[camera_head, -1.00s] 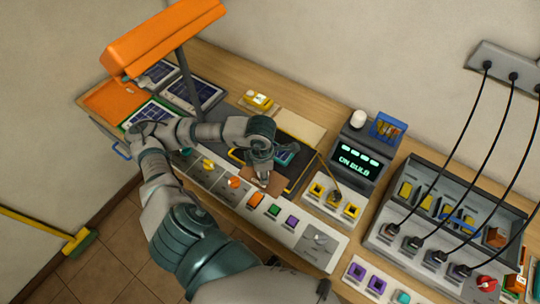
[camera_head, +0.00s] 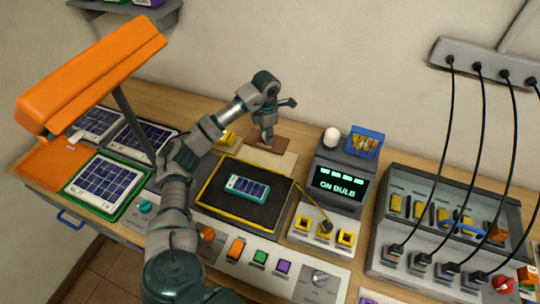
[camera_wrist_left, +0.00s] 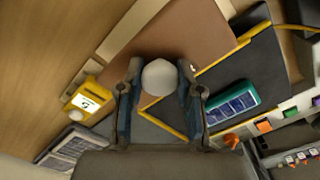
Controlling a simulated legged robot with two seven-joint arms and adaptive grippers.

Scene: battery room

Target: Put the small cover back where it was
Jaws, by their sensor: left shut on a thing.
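The small cover is a brown flat plate (camera_head: 284,143) with a pale round knob (camera_wrist_left: 160,78). My left gripper (camera_head: 267,136) is shut on the knob, and in the left wrist view (camera_wrist_left: 160,88) its fingers stand on both sides of it. The cover is over or on a beige board (camera_head: 257,160) behind the black mat (camera_head: 218,194); I cannot tell if it touches. A teal device with blue cells (camera_head: 247,188) lies on the mat, uncovered on top. My right gripper is not in view.
An orange lamp (camera_head: 95,75) hangs over panels at the left. A yellow meter (camera_head: 226,138) sits left of the board. An "ON BULB" box (camera_head: 338,180) stands to the right. Beyond it is a grey rack (camera_head: 440,235) with black cables. Switches line the front.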

